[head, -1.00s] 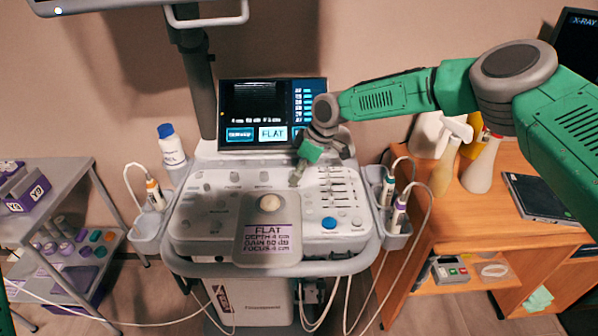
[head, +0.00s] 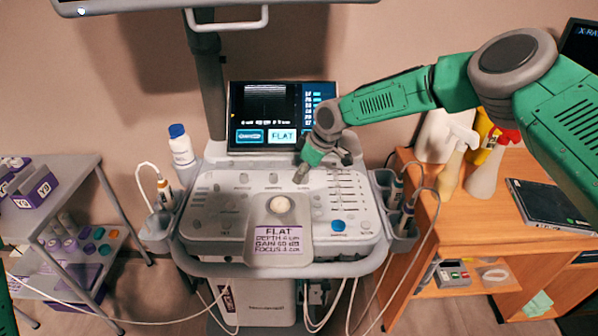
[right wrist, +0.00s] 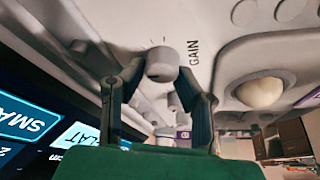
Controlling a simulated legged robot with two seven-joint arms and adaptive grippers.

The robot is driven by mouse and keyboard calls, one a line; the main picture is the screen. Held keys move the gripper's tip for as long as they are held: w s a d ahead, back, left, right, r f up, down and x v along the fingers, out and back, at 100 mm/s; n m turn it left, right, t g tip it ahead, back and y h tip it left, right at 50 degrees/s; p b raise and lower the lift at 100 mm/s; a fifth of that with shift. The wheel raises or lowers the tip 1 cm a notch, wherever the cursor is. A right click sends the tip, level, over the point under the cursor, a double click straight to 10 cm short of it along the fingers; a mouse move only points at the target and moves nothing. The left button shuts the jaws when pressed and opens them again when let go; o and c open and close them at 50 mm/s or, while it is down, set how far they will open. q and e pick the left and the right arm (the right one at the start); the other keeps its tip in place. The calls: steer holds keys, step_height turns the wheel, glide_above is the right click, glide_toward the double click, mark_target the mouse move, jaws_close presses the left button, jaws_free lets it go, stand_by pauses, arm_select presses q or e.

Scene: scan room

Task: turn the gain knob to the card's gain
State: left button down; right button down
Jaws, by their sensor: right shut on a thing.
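The gain knob (right wrist: 162,66) is a small grey-white round knob beside the printed word GAIN in the right wrist view. My right gripper (right wrist: 160,82) is shut on it, one finger on each side. In the head view, my right gripper (head: 302,174) reaches down to the upper knob row of the ultrasound console (head: 205,215), covering the knob. The card (head: 278,244) leans at the console's front below the trackball. It reads FLAT, with depth, gain and focus lines; its gain digits are blurred. The screen (head: 272,105) shows FLAT. My left gripper is out of view.
A pale trackball (head: 281,206), a slider bank (head: 345,190) and a blue button (head: 338,226) lie near the gripper. Probes stand in side holders. A white bottle (head: 181,150) is at left. A wooden desk (head: 440,225) is at right.

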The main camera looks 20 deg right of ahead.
steer(key=m, duration=0.1)
steer(key=m+p, duration=0.1)
steer(key=shift+s+d+f+m+t+h, duration=0.15)
steer(key=shift+s+d+m+t+h, duration=0.15)
steer(key=shift+d+h, duration=0.1)
steer(key=shift+a+m, duration=0.1)
steer(key=shift+m, duration=0.6)
steer(key=shift+f, duration=0.1)
steer(key=shift+f+m+h, duration=0.1)
steer(key=shift+m+h, duration=0.2)
steer(key=c, duration=1.2)
jaws_free()
steer(key=shift+s, duration=0.1)
steer(key=shift+w+r, duration=0.2)
